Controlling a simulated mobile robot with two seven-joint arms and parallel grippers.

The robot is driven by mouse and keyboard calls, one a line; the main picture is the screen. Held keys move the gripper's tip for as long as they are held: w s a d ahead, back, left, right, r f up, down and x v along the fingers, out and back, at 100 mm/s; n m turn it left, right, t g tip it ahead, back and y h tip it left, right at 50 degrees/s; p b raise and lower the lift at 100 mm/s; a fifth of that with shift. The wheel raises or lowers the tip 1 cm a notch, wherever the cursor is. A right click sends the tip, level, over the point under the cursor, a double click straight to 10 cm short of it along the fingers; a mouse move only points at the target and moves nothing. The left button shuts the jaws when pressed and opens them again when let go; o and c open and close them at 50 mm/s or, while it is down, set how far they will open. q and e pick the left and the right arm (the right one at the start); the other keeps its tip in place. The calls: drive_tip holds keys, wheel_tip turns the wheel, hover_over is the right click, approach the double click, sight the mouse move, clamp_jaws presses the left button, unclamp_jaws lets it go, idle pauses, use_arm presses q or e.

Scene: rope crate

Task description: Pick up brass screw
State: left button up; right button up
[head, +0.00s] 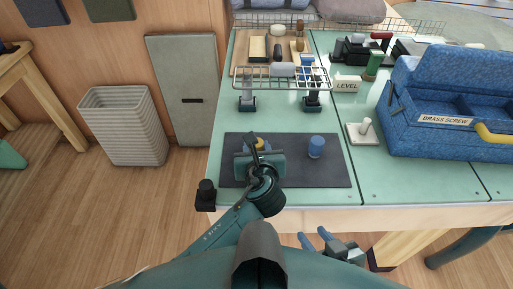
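A small brass-yellow piece (261,142) shows at the far edge of my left gripper, over the dark mat (333,177). It may be the brass screw, but the gripper hides most of it. My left gripper (258,158) is above the left part of the mat, seen from above; its fingertips are hidden, and I cannot tell whether it touches the piece. My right gripper (316,238) is open and empty, in front of the bench's near edge. A blue toolbox (440,75) at the right carries a label reading "BRASS SCREW" (445,120).
A blue cylinder (316,147) stands on the mat, right of my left gripper. A white base with a peg (363,131) stands between mat and toolbox. A wire rack (283,83) crosses the bench behind the mat. A ribbed bin (124,125) stands on the floor left.

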use_arm(q)
clamp_jaws()
